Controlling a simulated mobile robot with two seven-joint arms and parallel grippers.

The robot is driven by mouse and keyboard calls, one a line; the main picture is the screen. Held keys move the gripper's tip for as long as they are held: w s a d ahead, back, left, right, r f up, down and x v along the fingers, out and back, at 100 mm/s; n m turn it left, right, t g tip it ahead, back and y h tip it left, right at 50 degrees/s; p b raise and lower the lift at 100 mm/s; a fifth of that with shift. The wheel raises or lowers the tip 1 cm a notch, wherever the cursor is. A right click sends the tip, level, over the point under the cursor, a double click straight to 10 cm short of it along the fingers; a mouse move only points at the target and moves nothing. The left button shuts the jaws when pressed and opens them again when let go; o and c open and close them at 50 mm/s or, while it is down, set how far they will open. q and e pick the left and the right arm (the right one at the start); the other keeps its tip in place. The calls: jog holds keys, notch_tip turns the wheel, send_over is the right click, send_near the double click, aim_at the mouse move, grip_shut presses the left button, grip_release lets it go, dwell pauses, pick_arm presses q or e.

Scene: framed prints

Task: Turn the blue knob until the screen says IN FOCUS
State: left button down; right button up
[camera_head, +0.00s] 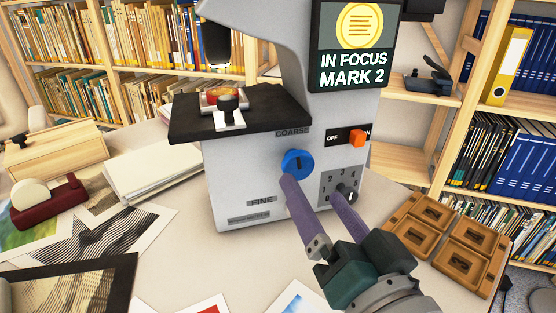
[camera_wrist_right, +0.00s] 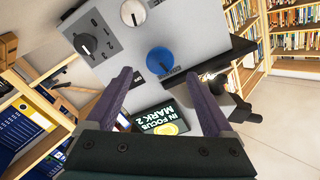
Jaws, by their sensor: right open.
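The blue knob (camera_head: 298,163) is on the front of a grey machine (camera_head: 235,190), below the word COARSE. In the right wrist view the blue knob (camera_wrist_right: 160,60) has a dark mark on its face. The screen (camera_head: 355,45) reads IN FOCUS MARK 2 under a yellow disc; it also shows upside down in the wrist view (camera_wrist_right: 168,118). My right gripper (camera_head: 313,190) is open in front of the panel, its purple fingers apart. One fingertip overlaps the knob's lower edge in the head view; I cannot tell if they touch. My left gripper is not in view.
A numbered dial (camera_head: 345,192) sits right of the knob, and an orange switch (camera_head: 357,138) above it. A black stage (camera_head: 240,117) juts out left with a small dish. Prints (camera_head: 110,235) lie left on the table; a wooden tray (camera_head: 450,238) lies right.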

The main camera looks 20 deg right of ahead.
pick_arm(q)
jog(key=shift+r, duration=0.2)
pick_arm(e)
jog(key=shift+s, duration=1.95)
jog(key=s+a+r+n+g+y+p, duration=0.4)
jog(key=r+n+g+p, duration=0.3)
jog(key=r+p, duration=0.45)
jog(key=s+d+r+n+g+h+p, duration=0.1)
jog(key=s+d+r+g+h+p, duration=0.1)
jog(key=s+d+r+g+p, duration=0.25)
jog(key=s+d+r+g+h+p, duration=0.2)
jog(key=s+d+g+p, duration=0.1)
jog(key=s+d+p, duration=0.4)
pick_arm(q)
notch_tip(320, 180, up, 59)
jog(key=p, duration=3.6)
pick_arm(e)
notch_tip(320, 180, up, 37)
jog(key=a, duration=0.2)
jog(key=shift+s+f, duration=0.15)
jog(key=shift+s, duration=0.05)
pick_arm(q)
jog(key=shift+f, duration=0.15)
